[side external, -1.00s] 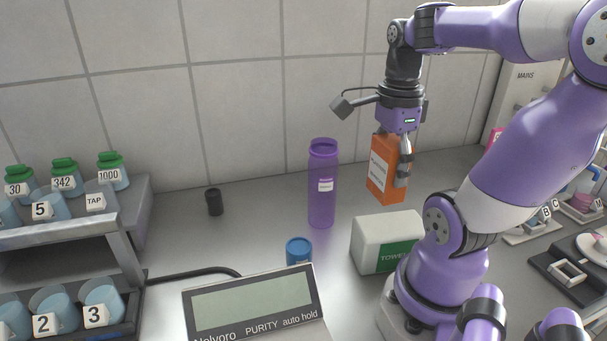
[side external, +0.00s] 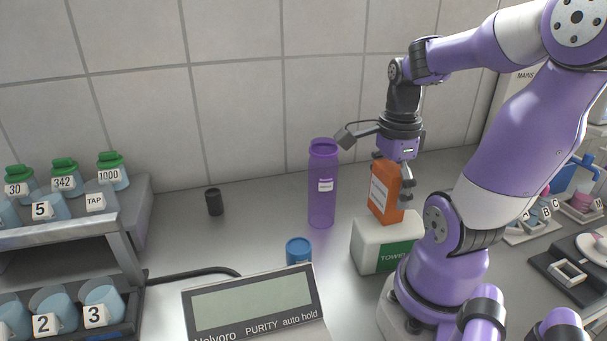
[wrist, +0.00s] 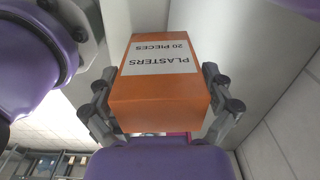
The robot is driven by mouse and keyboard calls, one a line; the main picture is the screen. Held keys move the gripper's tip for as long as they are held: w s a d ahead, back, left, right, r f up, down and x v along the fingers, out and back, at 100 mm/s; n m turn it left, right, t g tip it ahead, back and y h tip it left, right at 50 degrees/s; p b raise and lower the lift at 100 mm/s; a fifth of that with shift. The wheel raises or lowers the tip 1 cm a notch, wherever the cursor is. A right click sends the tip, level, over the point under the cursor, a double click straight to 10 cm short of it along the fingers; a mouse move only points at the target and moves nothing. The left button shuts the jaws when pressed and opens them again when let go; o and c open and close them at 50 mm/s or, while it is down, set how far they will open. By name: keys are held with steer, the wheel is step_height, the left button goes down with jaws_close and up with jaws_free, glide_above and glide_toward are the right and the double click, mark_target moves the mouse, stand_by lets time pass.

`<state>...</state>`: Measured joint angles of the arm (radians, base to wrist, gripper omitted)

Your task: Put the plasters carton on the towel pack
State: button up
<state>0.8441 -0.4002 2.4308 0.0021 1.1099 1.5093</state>
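The plasters carton (side external: 382,192) is an orange box with a white label, upright at the top of the towel pack (side external: 366,248). Its lower edge overlaps the pack's top in the side view, and I cannot tell if its weight rests there. The towel pack is a white block with a green label, partly hidden by my arm. My gripper (side external: 406,192) is around the carton from above. In the wrist view, the carton (wrist: 160,85) fills the space between the fingers of my gripper (wrist: 160,98), which press against its two sides.
A purple bottle (side external: 321,195) stands left of the carton. A blue-lidded jar (side external: 298,250) is left of the towel pack. A purity meter (side external: 255,305) lies in front, and a small black cylinder (side external: 214,201) stands near the wall. The bench behind the pack is clear.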

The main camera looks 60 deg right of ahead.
stand_by(0.3)
step_height(320, 180, up, 12)
steer(key=shift+f, duration=0.2)
steer(key=shift+w+r, duration=0.1)
steer(key=shift+r, duration=0.1)
steer(key=w+a+f+n+t, duration=0.2)
steer(key=a+n, duration=0.4)
steer(key=n, duration=0.7)
steer(key=w+a+f+n+t, duration=0.3)
steer(key=w+a+n, duration=0.3)
steer(key=n, duration=0.8)
steer(key=shift+w+a+f+t, duration=0.3)
steer(key=shift+w+f, duration=0.2)
steer(key=shift+f, duration=0.25)
